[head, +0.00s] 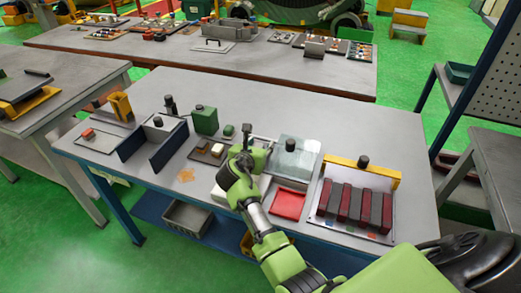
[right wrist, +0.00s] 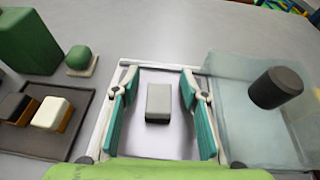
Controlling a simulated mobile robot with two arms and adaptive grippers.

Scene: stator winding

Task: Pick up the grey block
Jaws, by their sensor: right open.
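In the right wrist view, a small grey block (right wrist: 158,103) with a lighter top sits on a pale plate with a white rim (right wrist: 150,65). My right gripper (right wrist: 161,108) is open, with its teal fingers on either side of the block. There is a gap between the block and each finger, and nothing is held. In the head view, my green right arm reaches over the middle of the table, and its hand hides the grey block there. My left gripper does not show.
Left of the plate is a dark tray (right wrist: 65,145) with small blocks, a green box (right wrist: 28,40) and a green knob (right wrist: 79,58). Right of it is a glassy box (right wrist: 235,130) with a dark knob (right wrist: 276,88). A rack of red and grey bars (head: 355,205) stands farther right.

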